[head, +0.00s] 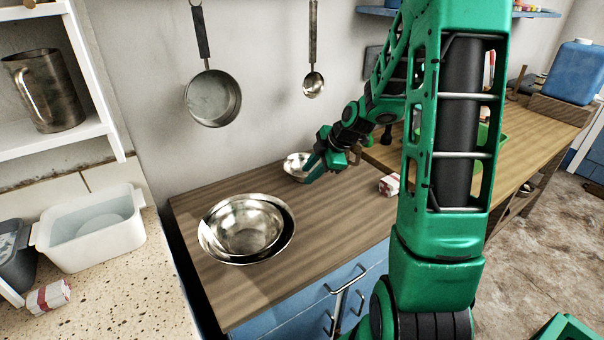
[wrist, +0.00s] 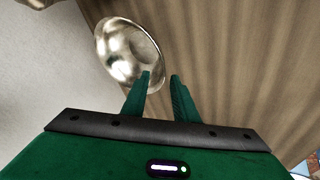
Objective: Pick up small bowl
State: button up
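The small bowl (head: 294,166) is shiny metal and stands upright on the wooden counter near the wall in the head view. It also shows in the wrist view (wrist: 125,50), just beyond my left fingertip. My gripper (head: 312,172) is at the right side of the bowl, its fingers pointing down toward it.
Two larger nested metal bowls (head: 241,228) stand on the wooden counter (head: 215,295) at front left. A red-and-white package (head: 389,185) lies right of my gripper. A pan (head: 213,98) and a ladle (head: 313,84) hang on the wall above. The counter's middle is clear.

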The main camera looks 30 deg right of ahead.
aim_at(299, 183)
jog(key=shift+x, duration=1.65)
grip_shut()
jog(key=shift+r, duration=0.1)
